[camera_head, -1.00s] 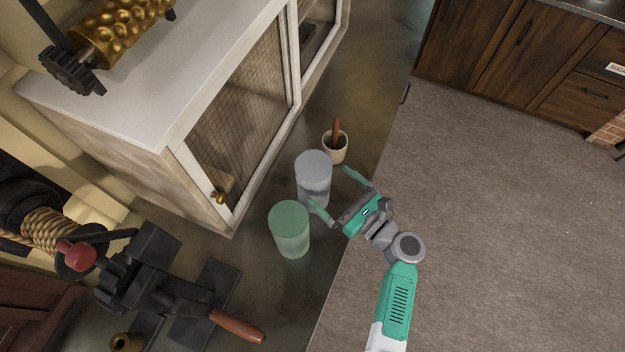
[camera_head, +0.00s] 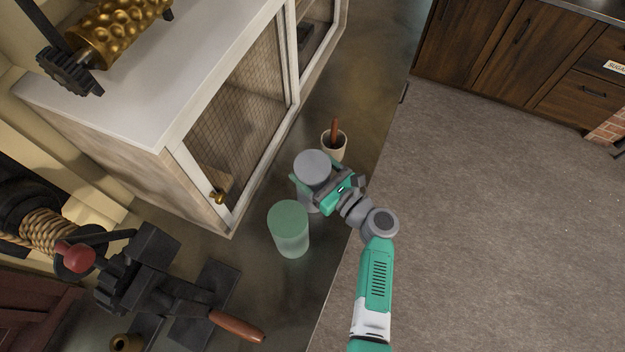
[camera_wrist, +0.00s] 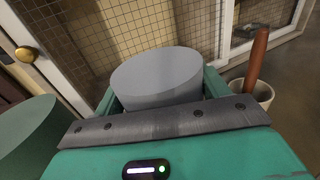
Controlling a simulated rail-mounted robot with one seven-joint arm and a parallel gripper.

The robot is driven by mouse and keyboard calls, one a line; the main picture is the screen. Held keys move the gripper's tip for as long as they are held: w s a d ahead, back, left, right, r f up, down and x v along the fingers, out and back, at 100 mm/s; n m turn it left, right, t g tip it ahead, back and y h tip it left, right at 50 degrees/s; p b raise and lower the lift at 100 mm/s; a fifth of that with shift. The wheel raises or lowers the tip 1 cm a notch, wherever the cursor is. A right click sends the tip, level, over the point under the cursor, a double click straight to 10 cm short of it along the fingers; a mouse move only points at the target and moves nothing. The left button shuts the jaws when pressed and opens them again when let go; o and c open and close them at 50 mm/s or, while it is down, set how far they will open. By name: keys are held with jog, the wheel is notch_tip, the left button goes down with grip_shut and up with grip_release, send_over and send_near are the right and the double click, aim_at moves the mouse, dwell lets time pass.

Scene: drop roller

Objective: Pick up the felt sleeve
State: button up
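A grey cylinder (camera_head: 312,164) with a flat top stands upright on the counter, between a green cylinder and a small cup. It may be the felt sleeve, but the frames do not show its material clearly. My gripper (camera_head: 318,176) reaches around it with one finger on each side, the fingers still spread wide. In the wrist view the grey cylinder (camera_wrist: 160,78) stands between the two fingers (camera_wrist: 160,95). Whether either finger touches it cannot be told.
The translucent green cylinder (camera_head: 289,230) stands close to the left of my gripper. The cup (camera_head: 334,148) with a brown handle stands just behind. A white cabinet (camera_head: 165,150) with mesh doors borders the counter. A black press (camera_head: 150,270) with a wooden handle stands at lower left.

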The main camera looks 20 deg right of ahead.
jog(key=c, duration=0.4)
jog(key=shift+r, duration=0.1)
notch_tip(320, 180, up, 18)
jog(key=p, duration=0.4)
